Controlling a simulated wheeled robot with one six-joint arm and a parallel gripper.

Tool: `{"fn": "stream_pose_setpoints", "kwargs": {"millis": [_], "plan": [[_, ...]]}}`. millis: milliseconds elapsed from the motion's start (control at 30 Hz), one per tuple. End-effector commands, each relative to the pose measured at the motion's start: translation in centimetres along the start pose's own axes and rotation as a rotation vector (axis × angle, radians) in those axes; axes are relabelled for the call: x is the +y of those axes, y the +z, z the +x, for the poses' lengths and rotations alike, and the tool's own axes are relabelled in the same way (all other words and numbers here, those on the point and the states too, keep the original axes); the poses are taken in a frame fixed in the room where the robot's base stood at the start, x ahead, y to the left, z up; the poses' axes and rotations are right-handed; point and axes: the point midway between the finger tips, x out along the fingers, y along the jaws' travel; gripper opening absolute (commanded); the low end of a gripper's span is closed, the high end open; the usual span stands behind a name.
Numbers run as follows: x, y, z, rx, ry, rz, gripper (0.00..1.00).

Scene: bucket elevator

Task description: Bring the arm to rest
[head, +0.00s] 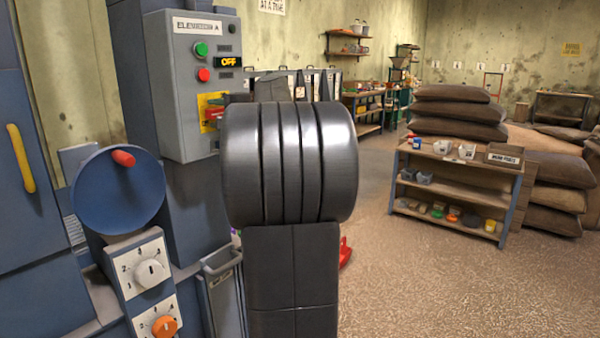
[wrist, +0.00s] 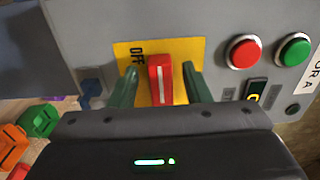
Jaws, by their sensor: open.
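In the wrist view my gripper (wrist: 160,84) is open, with one green finger on each side of the red switch handle (wrist: 161,78). A gap shows between the handle and each finger. The handle sits on a yellow plate (wrist: 190,53) marked OFF. In the head view the yellow plate (head: 204,101) shows just left of my arm, on the grey Elevator A control box (head: 184,140). The box's small display (head: 229,62) reads OFF.
Left of my arm are a blue wheel with a red knob (head: 105,205) and two dials, one white (head: 149,272) and one orange (head: 165,325). A low shelf (head: 455,205) and stacked sacks (head: 455,110) stand at the right. The floor (head: 430,285) in front of them is open.

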Motion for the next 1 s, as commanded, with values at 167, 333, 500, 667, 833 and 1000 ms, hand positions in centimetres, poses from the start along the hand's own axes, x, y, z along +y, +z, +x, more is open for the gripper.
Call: {"fn": "stream_pose_setpoints", "kwargs": {"millis": [167,333,500,667,833,1000], "plan": [[0.0,0.0,-0.1,0.000,0.000,0.004,0.44],[0.0,0.0,-0.2,0.000,0.000,0.003,0.44],[0.0,-0.1,-1.6,0.001,0.000,-0.006,0.44],[-0.1,-0.1,-4.5,0.004,0.000,-0.006,0.44],[-0.1,-0.1,-7.9,0.004,0.000,-0.006,0.44],[0.0,-0.1,-11.0,0.004,0.001,-0.005,0.44]]}}
